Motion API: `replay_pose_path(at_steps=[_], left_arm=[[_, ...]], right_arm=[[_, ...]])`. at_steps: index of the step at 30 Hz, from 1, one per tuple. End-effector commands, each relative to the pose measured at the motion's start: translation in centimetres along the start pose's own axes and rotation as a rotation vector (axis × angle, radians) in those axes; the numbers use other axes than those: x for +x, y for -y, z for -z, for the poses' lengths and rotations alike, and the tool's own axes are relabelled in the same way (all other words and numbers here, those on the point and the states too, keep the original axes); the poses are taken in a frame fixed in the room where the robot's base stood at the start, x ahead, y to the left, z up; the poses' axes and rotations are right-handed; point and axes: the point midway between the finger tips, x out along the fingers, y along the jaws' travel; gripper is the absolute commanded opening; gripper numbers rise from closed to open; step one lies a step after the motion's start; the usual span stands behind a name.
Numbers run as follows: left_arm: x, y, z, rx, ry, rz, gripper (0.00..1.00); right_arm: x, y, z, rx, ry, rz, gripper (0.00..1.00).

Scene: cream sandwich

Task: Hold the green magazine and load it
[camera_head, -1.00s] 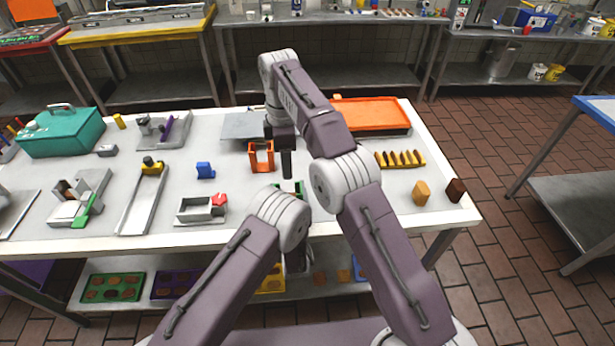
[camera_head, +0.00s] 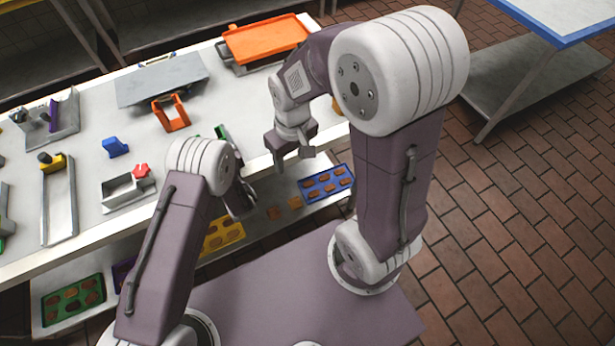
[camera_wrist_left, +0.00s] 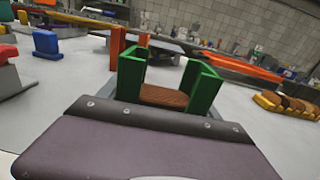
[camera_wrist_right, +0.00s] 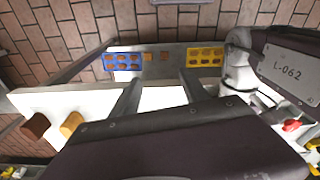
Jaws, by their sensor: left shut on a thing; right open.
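The green magazine (camera_wrist_left: 205,88) is an upright green holder with a brown round piece inside, seen in the left wrist view. A small part of it (camera_head: 221,131) shows in the head view near the table's front edge; my left arm hides the rest. My left gripper (camera_wrist_left: 160,112) is shut on the magazine, low at its near side; its fingers are mostly hidden. My right gripper (camera_head: 292,158) is open and empty, pointing down at the table's front edge, right of the magazine. In the right wrist view its two fingers (camera_wrist_right: 158,92) stand apart with nothing between them.
An orange frame (camera_head: 170,114) stands just behind the magazine, with a grey plate (camera_head: 160,80) and orange tray (camera_head: 265,40) further back. A blue block (camera_head: 115,147) and a grey fixture (camera_head: 128,192) lie left. Blue (camera_head: 345,187) and yellow (camera_head: 222,246) trays sit on the lower shelf.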

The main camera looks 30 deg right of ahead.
Motion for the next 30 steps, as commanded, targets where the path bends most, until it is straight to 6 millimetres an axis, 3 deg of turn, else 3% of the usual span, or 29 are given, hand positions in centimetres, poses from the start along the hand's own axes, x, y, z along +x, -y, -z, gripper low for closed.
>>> replay_pose_path(at_steps=[1, 3, 6, 18, 19, 21, 30], left_arm=[[0.0, 0.0, 0.0, 0.0, 0.0, 0.0, 0.26], [0.0, 0.0, 0.0, 0.0, 0.0, 0.0, 0.26], [0.0, 0.0, 0.0, 0.0, 0.001, 0.0, 0.26], [0.0, 0.0, -0.1, 0.0, 0.001, 0.0, 0.26], [0.0, 0.0, -0.1, 0.0, 0.001, 0.0, 0.78], [0.0, 0.0, -0.1, 0.0, 0.001, 0.0, 0.97], [0.0, 0.0, 0.0, 0.0, 0.001, 0.0, 0.98]], right_arm=[[0.4, -0.2, -1.9, 0.06, -0.002, -0.002, 0.53], [0.9, -0.3, -3.9, 0.13, -0.007, -0.004, 0.53], [1.3, -0.4, -5.7, 0.191, -0.01, -0.006, 0.53], [1.5, -0.4, -6.4, 0.214, -0.011, -0.007, 0.53], [1.5, -0.4, -6.4, 0.214, -0.01, -0.007, 0.53], [1.5, -0.4, -6.4, 0.214, -0.01, -0.007, 0.53], [1.5, -0.4, -6.3, 0.213, -0.01, -0.007, 0.53]])
